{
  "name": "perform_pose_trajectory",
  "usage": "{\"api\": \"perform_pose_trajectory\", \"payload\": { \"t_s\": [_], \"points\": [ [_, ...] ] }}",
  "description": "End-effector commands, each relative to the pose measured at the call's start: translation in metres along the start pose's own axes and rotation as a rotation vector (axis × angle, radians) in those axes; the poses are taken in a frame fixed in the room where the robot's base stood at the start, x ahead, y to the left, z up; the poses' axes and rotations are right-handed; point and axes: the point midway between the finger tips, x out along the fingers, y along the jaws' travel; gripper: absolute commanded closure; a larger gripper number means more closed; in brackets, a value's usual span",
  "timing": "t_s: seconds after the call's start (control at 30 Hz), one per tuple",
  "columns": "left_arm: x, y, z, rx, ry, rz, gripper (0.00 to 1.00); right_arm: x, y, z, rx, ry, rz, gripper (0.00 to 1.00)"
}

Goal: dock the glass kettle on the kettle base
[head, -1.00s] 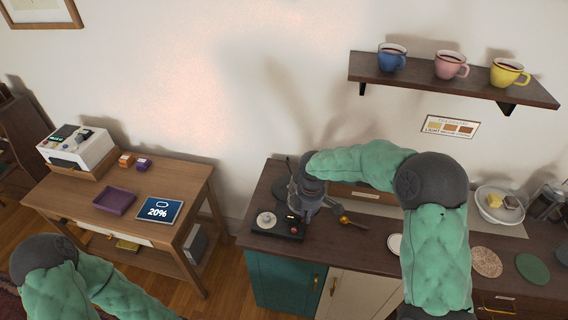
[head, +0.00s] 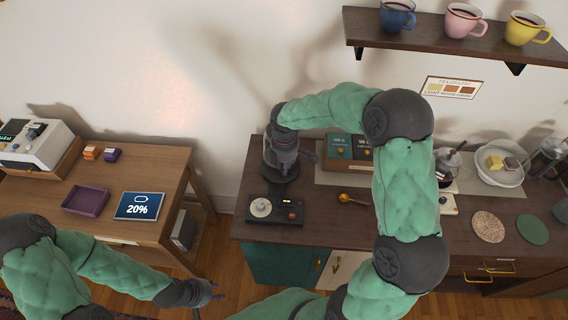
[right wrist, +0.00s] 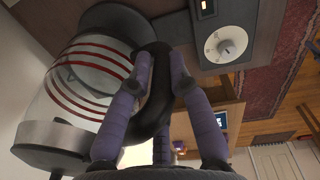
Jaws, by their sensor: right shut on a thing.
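My right gripper (head: 284,158) is at the left end of the dark counter, over a round dark plate, the kettle base (head: 290,175). In the right wrist view its fingers (right wrist: 162,75) are shut around a black handle. This belongs to the glass kettle (right wrist: 85,80), clear with red stripes and a dark lid. In that view the kettle is over the dark base (right wrist: 118,17); I cannot tell if it is fully seated. In the head view the gripper and wrist mostly hide the kettle. My left gripper (head: 205,296) is open and empty in front of the side table.
A black control unit (head: 276,208) with a pale knob is in front of the base. Dark boxes (head: 345,147) and a gold scoop (head: 354,198) lie to the right. A bowl (head: 500,165) is further right. Mugs (head: 464,20) stand on the shelf above.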

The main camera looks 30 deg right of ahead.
Motion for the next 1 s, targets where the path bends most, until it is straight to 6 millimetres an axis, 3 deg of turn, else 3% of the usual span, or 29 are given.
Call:
{"api": "perform_pose_trajectory", "payload": {
  "t_s": [0.4, 1.0],
  "points": [
    [0.026, -0.009, -0.001, 0.000, 0.001, 0.000, 0.65, 0.034, 0.000, 0.000, 0.001, 0.001, 0.006, 1.00],
    [0.027, -0.009, -0.002, 0.000, 0.001, 0.000, 0.65, 0.035, 0.000, 0.000, 0.001, 0.001, 0.006, 1.00]
  ]
}}
